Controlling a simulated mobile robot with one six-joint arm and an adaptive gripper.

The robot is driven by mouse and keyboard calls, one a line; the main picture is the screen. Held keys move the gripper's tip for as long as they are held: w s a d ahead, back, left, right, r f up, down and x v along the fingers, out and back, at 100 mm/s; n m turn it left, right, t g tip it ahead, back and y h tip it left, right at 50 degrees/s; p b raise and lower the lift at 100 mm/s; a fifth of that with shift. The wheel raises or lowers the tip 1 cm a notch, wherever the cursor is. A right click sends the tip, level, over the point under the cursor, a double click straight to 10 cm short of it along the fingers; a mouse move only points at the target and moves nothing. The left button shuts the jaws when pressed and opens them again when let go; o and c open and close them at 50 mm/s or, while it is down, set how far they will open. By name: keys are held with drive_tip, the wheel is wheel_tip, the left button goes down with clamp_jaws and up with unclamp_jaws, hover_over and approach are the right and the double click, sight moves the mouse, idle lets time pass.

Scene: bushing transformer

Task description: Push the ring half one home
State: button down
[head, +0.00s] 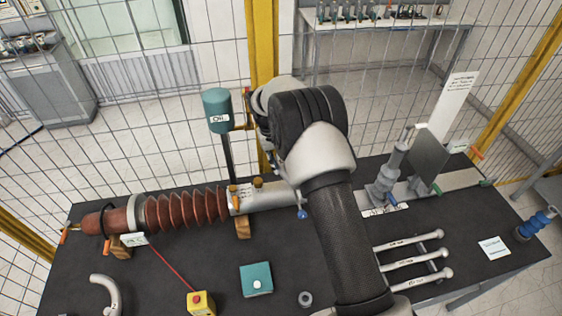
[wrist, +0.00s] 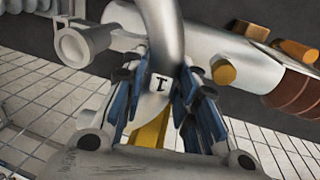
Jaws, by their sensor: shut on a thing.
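Ring half one (wrist: 166,32) is a silver curved band marked "1". In the wrist view my gripper (wrist: 158,88), with blue finger pads, is shut on its near end. The band crosses the silver tube (wrist: 205,42) of the bushing; I cannot tell whether it is fully seated. In the head view the tube (head: 275,196) lies level on the table, joined to the red-brown ribbed bushing (head: 190,208). My arm hides the gripper and the held half there. Another silver half ring (head: 106,294) lies at the table's front left.
A teal canister (head: 217,110) stands behind the tube. A grey post (head: 388,175) and plate (head: 428,160) stand right of my arm. A teal box (head: 256,279), yellow button box (head: 201,303) and several white-ended rods (head: 415,260) lie in front. Wire fencing runs behind the table.

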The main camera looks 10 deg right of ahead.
drive_tip(key=shift+f+b, duration=1.15)
drive_tip(key=shift+f, duration=0.5)
drive_tip(key=c, duration=1.2)
unclamp_jaws()
drive_tip(key=r, duration=0.4)
drive_tip(key=a+r, duration=0.1)
drive_tip(key=r, duration=0.3)
drive_tip(key=a+r, duration=0.1)
drive_tip(key=r, duration=0.2)
drive_tip(key=shift+a+r, duration=0.15)
drive_tip(key=shift+r, duration=0.25)
drive_tip(key=shift+r, duration=0.1)
